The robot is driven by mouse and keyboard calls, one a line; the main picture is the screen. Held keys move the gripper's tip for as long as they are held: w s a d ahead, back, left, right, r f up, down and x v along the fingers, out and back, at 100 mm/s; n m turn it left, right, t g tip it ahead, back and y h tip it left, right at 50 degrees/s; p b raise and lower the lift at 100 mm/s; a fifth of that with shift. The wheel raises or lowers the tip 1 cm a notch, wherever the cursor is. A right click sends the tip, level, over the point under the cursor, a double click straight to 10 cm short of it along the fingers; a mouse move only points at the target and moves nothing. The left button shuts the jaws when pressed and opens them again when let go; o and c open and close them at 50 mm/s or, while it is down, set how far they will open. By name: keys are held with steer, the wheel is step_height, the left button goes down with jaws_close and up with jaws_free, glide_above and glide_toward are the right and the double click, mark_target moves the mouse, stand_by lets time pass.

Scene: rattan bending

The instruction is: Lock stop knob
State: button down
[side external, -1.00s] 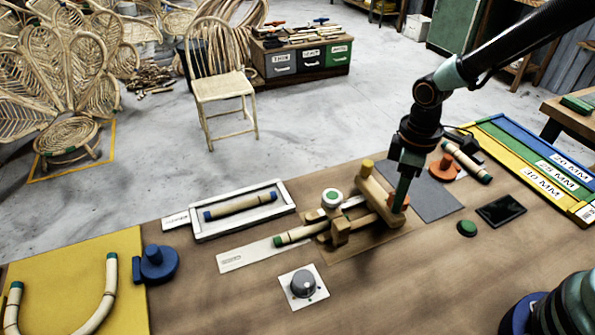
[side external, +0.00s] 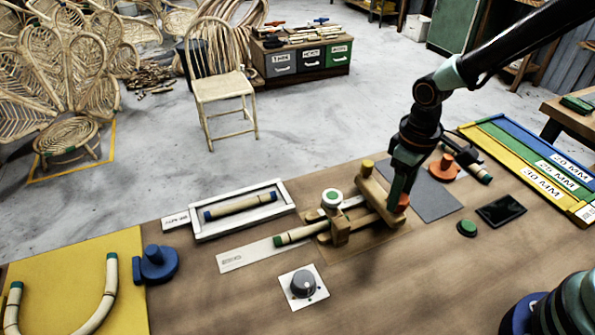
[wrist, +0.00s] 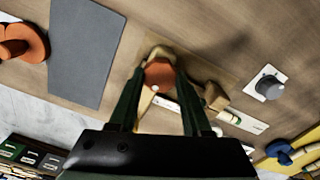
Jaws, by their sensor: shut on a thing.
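The orange stop knob (side external: 404,201) sits at the right end of the wooden jig (side external: 375,192). It also shows in the wrist view (wrist: 159,73), with a small pale mark on its edge. My gripper (side external: 396,203) points down at the knob and is shut on it. In the wrist view my gripper's (wrist: 158,82) two dark green fingers lie on either side of the knob. A rattan pole (side external: 292,236) with a green end lies in the jig, partly hidden by the wooden blocks.
A grey dial (side external: 303,283) on a white plate is in front of the jig. A white tray (side external: 286,191) holds a blue-ended pole. A green button (side external: 467,228) and dark panel (side external: 501,211) are at right. An orange round fixture (side external: 443,170) is behind, beside a grey mat (side external: 432,195).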

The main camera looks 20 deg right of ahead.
steer(key=shift+c, duration=1.7)
jaws_free()
steer(key=shift+r, duration=0.1)
step_height(320, 180, up, 12)
steer(key=s+d+r+m+t, duration=0.4)
steer(key=s+d+r+t, duration=0.1)
steer(key=d, duration=0.4)
steer(key=shift+r+t, duration=0.3)
steer(key=shift+r, duration=0.2)
